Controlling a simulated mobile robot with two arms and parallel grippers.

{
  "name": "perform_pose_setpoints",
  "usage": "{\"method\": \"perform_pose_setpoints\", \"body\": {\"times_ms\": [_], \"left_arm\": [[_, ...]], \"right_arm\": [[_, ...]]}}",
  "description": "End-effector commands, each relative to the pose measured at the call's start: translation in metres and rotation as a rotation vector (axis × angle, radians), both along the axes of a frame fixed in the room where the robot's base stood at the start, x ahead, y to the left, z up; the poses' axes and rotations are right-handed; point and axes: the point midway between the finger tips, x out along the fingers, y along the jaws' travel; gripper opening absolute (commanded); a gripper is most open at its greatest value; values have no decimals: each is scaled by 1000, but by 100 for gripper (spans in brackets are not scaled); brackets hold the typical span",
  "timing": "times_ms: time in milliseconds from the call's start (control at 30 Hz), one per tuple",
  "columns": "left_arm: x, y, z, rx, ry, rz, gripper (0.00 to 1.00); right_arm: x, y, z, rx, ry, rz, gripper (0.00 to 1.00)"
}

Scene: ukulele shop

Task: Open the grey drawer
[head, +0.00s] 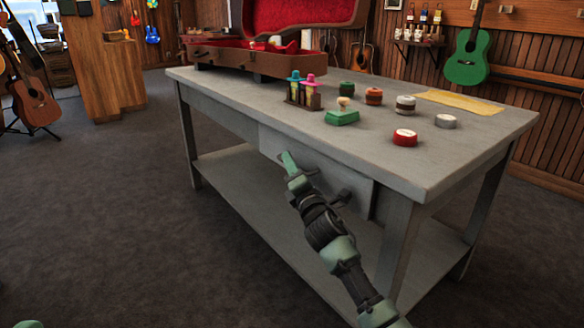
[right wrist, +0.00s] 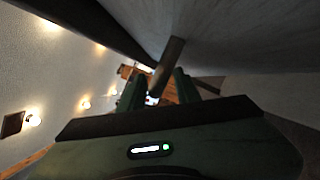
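The grey drawer (head: 358,186) sits under the top of the grey table, its front looking flush with the table's side. Its dark handle (head: 341,198) is partly hidden behind my right arm. My right gripper (head: 289,162) is at the drawer front. In the right wrist view, its two green fingers (right wrist: 160,90) stand apart with a dark bar (right wrist: 169,62), apparently the handle, between them. Gaps show beside the bar, so the fingers do not look closed on it. Only small green bits, perhaps of my left arm, show at the lower left of the head view.
The table top (head: 350,155) carries an open brown case (head: 235,58) with red lining, a green block (head: 342,118), several small round tins and a yellow cloth (head: 460,102). A low shelf (head: 240,180) runs beneath. The dark floor (head: 130,220) at the left is clear.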

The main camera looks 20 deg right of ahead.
Motion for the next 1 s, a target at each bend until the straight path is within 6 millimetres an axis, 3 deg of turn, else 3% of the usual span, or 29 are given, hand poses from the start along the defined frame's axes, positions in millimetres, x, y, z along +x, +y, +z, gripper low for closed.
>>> {"method": "perform_pose_setpoints", "body": {"times_ms": [67,167,200,1000], "left_arm": [[0,0,0,0,1,0,40],[0,0,0,0,1,0,40],[0,0,0,0,1,0,40],[0,0,0,1,3,0,40]], "right_arm": [[0,0,0,0,0,0,30],[0,0,0,1,0,0,2],[0,0,0,1,0,0,0],[0,0,-1,1,2,0,0]]}}
